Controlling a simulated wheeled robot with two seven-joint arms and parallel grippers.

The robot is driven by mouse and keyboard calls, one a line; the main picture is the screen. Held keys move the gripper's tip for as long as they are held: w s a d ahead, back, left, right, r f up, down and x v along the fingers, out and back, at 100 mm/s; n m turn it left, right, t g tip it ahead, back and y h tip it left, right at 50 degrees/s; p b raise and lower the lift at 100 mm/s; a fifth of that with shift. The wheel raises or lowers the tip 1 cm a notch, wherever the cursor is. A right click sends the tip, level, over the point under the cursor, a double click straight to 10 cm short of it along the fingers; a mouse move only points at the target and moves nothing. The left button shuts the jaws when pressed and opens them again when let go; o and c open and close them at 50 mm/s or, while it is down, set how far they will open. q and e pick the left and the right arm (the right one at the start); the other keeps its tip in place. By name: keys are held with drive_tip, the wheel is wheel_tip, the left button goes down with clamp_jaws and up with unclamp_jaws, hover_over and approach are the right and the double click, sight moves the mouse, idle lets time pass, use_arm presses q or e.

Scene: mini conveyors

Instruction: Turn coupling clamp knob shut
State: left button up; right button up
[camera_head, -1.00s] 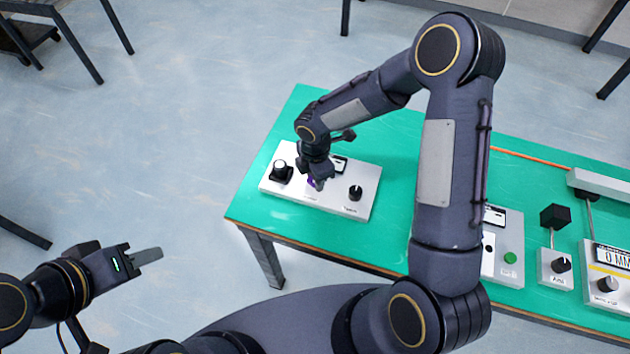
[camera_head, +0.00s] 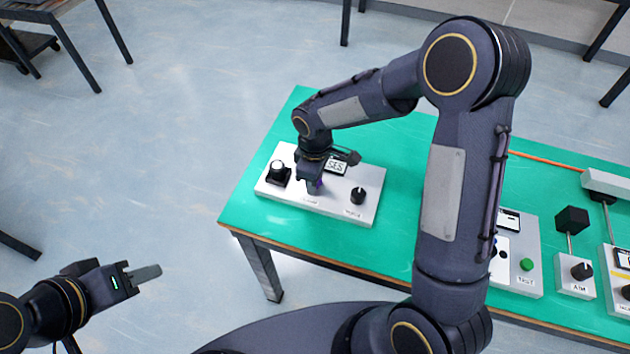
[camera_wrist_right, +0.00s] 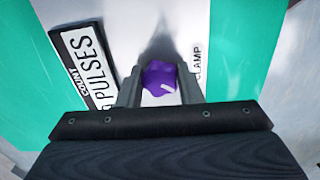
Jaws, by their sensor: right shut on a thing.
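The clamp knob (camera_wrist_right: 159,79) is purple and lobed, with a pale pointer mark, and sits on a white panel (camera_head: 345,207). In the right wrist view the word CLAMP is printed beside it. My right gripper (camera_wrist_right: 160,88) is shut on the knob, one finger on each side. In the head view the right gripper (camera_head: 313,184) covers most of the knob, with only a bit of purple showing. My left gripper (camera_head: 145,274) is off to the left, away from the table; whether its fingers are apart is unclear.
The panel also carries a black knob (camera_head: 357,195), a white-topped black knob (camera_head: 279,172) and a PULSES count display (camera_wrist_right: 85,62). The green table (camera_head: 260,218) holds more units to the right, including one with a green button (camera_head: 526,265). Open floor lies left of the table.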

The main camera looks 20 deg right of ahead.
drive_tip(key=shift+m, duration=0.5)
idle(0.3)
drive_tip(key=o, duration=1)
drive_tip(key=shift+c, duration=0.2)
wheel_tip(320, 180, up, 8)
drive_tip(key=shift+f, duration=0.1)
